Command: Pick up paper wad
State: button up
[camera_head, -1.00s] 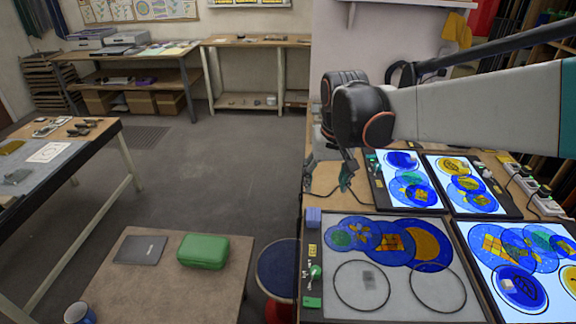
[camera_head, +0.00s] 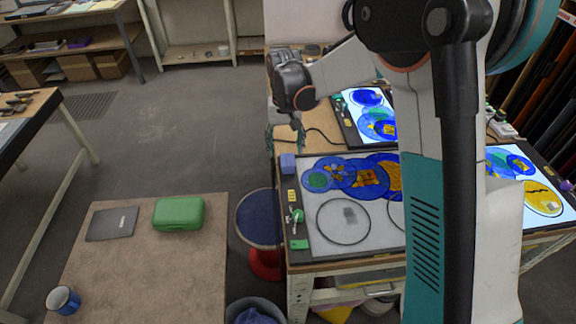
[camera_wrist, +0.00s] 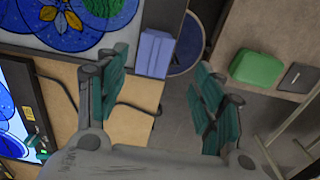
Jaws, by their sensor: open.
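I cannot make out a paper wad for certain in either view. My gripper (camera_head: 285,138) is open and empty, pointing down near the back left corner of the near light panel (camera_head: 324,234). In the wrist view my gripper (camera_wrist: 160,62) shows two teal fingers spread wide. A lavender block (camera_wrist: 155,52) shows beyond and between the fingertips, apart from them. In the head view the lavender block (camera_head: 287,163) sits on the panel's left edge strip, just below the gripper. My arm hides much of the right side of the workbench.
A blue stool (camera_head: 258,215) and a grey bin (camera_head: 238,308) with something bluish inside stand left of the workbench. The floor beyond is clear.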

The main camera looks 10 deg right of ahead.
aim_at(288, 159)
jog(key=f, duration=0.2)
jog(key=f+b, duration=0.1)
jog(key=f, duration=0.1)
jog(key=f+b, duration=0.1)
jog(key=f, duration=0.2)
jog(key=shift+w+d+f, duration=0.1)
jog(key=shift+d, duration=0.3)
jog(key=c, duration=0.9)
notch_tip(288, 159, up, 20)
jog(key=p, duration=0.5)
